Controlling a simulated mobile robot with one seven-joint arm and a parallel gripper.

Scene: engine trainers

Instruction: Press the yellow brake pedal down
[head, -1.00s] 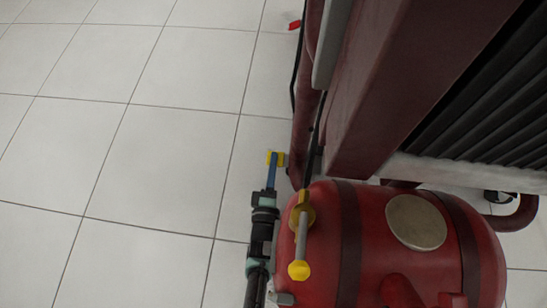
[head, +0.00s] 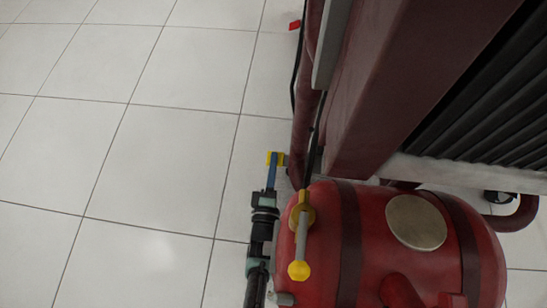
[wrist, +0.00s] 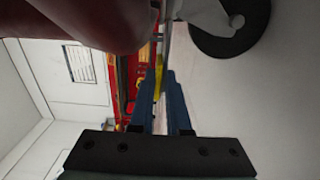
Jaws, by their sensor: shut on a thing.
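The yellow brake pedal (head: 276,158) is a small yellow piece low beside the dark red frame tube, left of the red tank in the head view. My gripper (head: 271,171) reaches up to it with blue fingers. In the wrist view the fingertips (wrist: 163,78) are close together with a thin yellow strip of the pedal (wrist: 158,75) between them. The gripper is shut on the pedal. The fingers hide part of it, and I cannot tell how far down it is.
The red tank (head: 375,240) with a yellow-ended lever (head: 299,268) stands close right of my arm. The dark red frame (head: 385,95) rises beyond it. A red piece (head: 295,24) sits farther up. Open tiled floor (head: 130,150) lies left. A dark wheel (wrist: 232,30) shows in the wrist view.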

